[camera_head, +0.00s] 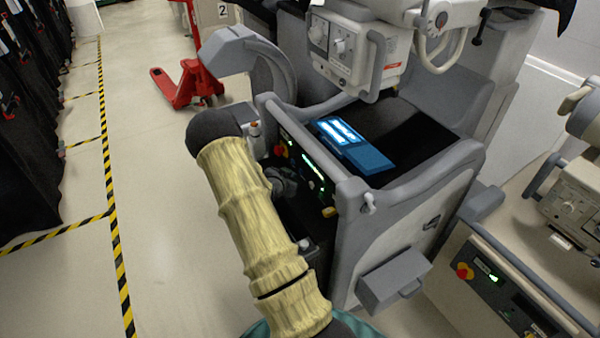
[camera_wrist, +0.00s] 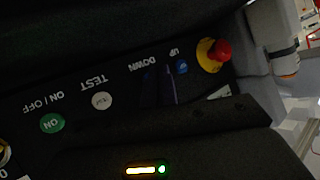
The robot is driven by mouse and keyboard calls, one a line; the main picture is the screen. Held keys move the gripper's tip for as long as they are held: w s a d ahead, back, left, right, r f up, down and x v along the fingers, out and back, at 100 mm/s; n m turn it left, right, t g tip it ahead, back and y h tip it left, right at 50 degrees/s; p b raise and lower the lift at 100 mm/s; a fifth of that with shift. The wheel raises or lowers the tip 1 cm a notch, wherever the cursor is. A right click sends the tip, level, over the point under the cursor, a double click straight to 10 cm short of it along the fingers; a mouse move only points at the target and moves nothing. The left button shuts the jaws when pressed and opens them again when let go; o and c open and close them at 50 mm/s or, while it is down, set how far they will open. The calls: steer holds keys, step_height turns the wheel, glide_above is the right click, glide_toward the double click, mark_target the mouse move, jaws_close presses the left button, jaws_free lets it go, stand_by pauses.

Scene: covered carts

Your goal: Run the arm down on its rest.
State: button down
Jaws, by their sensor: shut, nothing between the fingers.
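The mobile machine (camera_head: 400,225) stands in the middle of the head view, its arm and boxy head (camera_head: 340,48) raised over the dark top. In the wrist view its dark control panel (camera_wrist: 75,105) fills the picture, with labels upside down: a green ON/OFF button (camera_wrist: 52,123), a white TEST button (camera_wrist: 101,101), a blue UP button (camera_wrist: 182,67) and a DOWN label (camera_wrist: 143,65). The DOWN button is dark and hard to make out. My gripper (camera_head: 285,183) is shut and empty close to the panel. Its dark fingertips (camera_wrist: 168,88) seem to be near DOWN; contact cannot be told.
A red emergency stop (camera_wrist: 220,50) on a yellow base is at the panel's end. A lit blue screen (camera_head: 345,135) lies on the machine's top. A second machine (camera_head: 520,285) stands at the right. A red pallet truck (camera_head: 190,85) stands behind. Clear floor lies left, with striped tape.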

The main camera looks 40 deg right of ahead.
steer(key=shift+s+d, duration=0.1)
steer(key=shift+d, duration=0.3)
steer(key=shift+s+d+b, duration=0.1)
steer(key=shift+d+b, duration=0.3)
steer(key=shift+d, duration=0.05)
stand_by(1.5)
stand_by(5.0)
steer(key=shift+w+a, duration=0.2)
steer(key=shift+a, duration=0.7)
